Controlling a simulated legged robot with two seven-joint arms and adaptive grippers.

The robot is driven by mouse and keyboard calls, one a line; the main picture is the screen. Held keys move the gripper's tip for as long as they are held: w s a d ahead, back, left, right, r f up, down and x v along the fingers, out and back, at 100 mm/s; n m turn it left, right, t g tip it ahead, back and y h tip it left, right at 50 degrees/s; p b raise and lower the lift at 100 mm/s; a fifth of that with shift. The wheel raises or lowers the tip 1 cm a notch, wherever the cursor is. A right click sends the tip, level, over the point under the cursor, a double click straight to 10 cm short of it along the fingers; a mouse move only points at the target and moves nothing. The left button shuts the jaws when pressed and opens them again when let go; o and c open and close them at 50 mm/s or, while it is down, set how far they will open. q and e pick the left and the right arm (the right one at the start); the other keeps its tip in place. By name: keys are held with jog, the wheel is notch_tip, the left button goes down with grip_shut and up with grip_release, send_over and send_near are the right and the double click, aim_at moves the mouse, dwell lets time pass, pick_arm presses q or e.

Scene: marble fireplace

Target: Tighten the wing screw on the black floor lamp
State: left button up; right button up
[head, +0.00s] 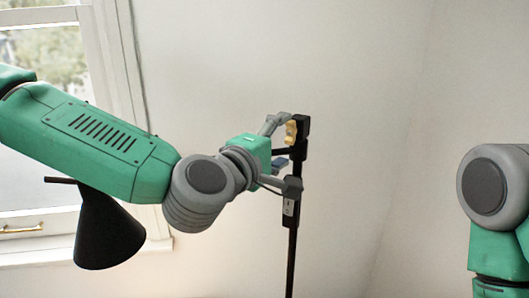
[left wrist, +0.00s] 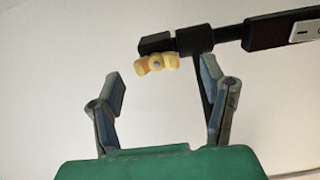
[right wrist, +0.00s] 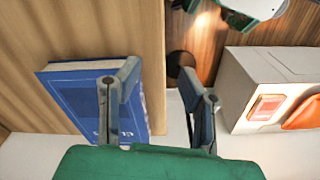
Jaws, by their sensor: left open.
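The black floor lamp (head: 292,245) stands upright against the pale wall in the head view. Its black cone shade (head: 105,235) hangs at the left, partly behind my left arm. The yellow wing screw (head: 290,131) sits at the lamp's upper black joint. In the left wrist view the wing screw (left wrist: 157,64) faces me at the end of a black block. My left gripper (head: 283,155) is open and empty; its spread fingers (left wrist: 163,72) appear on either side of the screw, with gaps. My right gripper (right wrist: 159,75) is open and empty, away from the lamp.
A window (head: 45,120) is behind my left arm. The right wrist view shows a blue book (right wrist: 90,95) against a wooden panel and a white box (right wrist: 240,85) with an orange front.

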jog(key=shift+a, duration=0.1)
pick_arm(q)
jog(key=v, duration=0.8)
jog(key=shift+a+f, duration=0.1)
pick_arm(e)
jog(key=shift+w, duration=0.15)
